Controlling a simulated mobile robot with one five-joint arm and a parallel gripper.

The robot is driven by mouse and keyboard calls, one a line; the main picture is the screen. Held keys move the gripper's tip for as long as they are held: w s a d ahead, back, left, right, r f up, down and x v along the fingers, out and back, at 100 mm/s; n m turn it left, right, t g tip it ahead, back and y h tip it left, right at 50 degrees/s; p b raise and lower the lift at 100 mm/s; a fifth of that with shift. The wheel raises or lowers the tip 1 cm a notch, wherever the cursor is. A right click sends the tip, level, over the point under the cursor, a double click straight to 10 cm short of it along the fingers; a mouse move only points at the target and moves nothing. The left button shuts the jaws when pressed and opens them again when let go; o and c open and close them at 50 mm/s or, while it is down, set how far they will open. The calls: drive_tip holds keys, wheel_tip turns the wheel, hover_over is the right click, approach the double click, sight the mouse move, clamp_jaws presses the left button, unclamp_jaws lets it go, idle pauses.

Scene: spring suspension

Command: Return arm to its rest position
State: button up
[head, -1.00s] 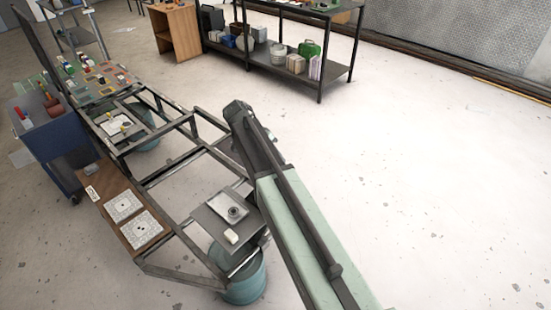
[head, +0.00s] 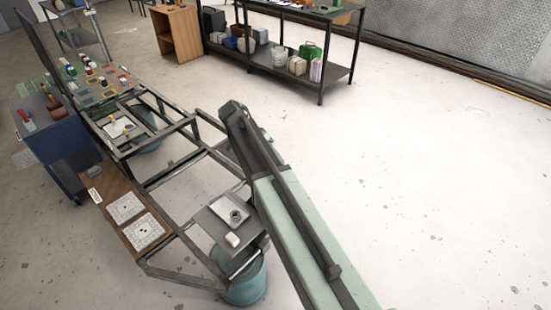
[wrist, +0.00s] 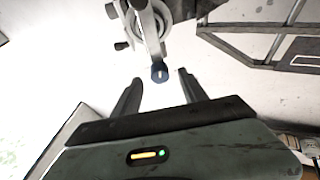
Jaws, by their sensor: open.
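In the wrist view my gripper (wrist: 159,80) is open, with its two dark fingers apart. A blue round tip on a pale grey bar shows just beyond the gap; no contact can be made out, and I cannot tell whether it is part of my own body. In the head view my pale green arm reaches from the bottom edge up to a dark joint near the middle. My gripper does not show clearly there. The arm is over the floor, just right of the dark metal frame (head: 160,177).
A small plate (head: 215,228) with a tray (head: 230,205) and a white block (head: 232,240) lies left of my arm, above a teal drum (head: 246,285). A blue cart (head: 45,145) stands far left. A shelf (head: 338,72) stands behind. The floor to the right is clear.

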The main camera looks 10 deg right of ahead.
drive_tip(key=p+v, duration=0.3)
drive_tip(key=v, duration=0.1)
drive_tip(key=shift+a+r, duration=0.15)
drive_tip(key=shift+r, duration=0.2)
